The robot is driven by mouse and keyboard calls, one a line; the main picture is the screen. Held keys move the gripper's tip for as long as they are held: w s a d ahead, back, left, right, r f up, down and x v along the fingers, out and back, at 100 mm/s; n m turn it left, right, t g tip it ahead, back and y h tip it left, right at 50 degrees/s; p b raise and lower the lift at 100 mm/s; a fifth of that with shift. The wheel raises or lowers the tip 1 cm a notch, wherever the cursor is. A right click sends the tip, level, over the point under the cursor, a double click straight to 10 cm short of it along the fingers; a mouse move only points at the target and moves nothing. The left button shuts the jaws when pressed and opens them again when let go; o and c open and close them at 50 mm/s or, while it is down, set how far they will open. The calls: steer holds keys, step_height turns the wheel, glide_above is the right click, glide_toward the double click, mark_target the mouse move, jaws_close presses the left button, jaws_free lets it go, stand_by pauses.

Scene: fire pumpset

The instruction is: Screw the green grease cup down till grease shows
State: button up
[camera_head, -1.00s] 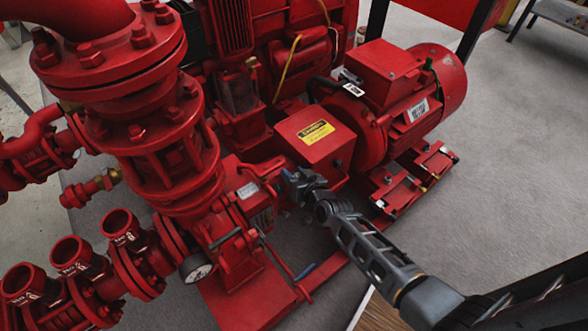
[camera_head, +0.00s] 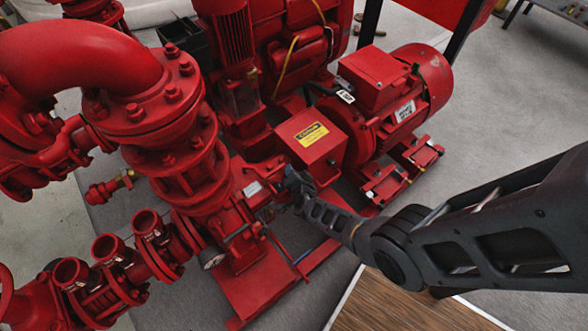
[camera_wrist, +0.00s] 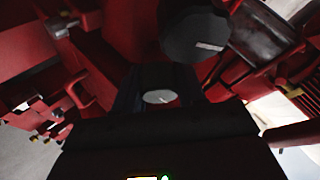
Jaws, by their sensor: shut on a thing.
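My gripper (camera_head: 290,183) is at the pump's bearing end, beside the red coupling guard; the arm hides most of what lies there in the head view. In the wrist view my gripper (camera_wrist: 158,88) is shut on a small round thing with a pale oval top, which I take for the grease cup (camera_wrist: 159,97). It sits between the dark fingers. The picture is too dark to confirm its green colour, and I cannot tell whether grease shows.
The red coupling guard (camera_head: 313,143) with a yellow label stands behind my gripper, the red motor (camera_head: 411,92) to its right. The red pump casing (camera_head: 180,170) is to the left. A dark round part (camera_wrist: 195,35) is close above the fingers. Grey floor is open at right.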

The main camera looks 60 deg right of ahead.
steer(key=shift+s+m+g+p, duration=0.1)
steer(key=shift+m+g+p, duration=0.2)
steer(key=shift+m, duration=0.3)
steer(key=shift+f+m, duration=0.1)
steer(key=shift+m, duration=0.2)
steer(key=o, duration=0.7)
steer(key=shift+s+a+r+p, duration=0.3)
steer(key=shift+r+p, duration=0.15)
steer(key=shift+p, duration=0.2)
steer(key=p+v, duration=0.4)
steer(key=v, duration=0.2)
steer(key=shift+s+a, duration=0.2)
steer(key=shift+s, duration=0.05)
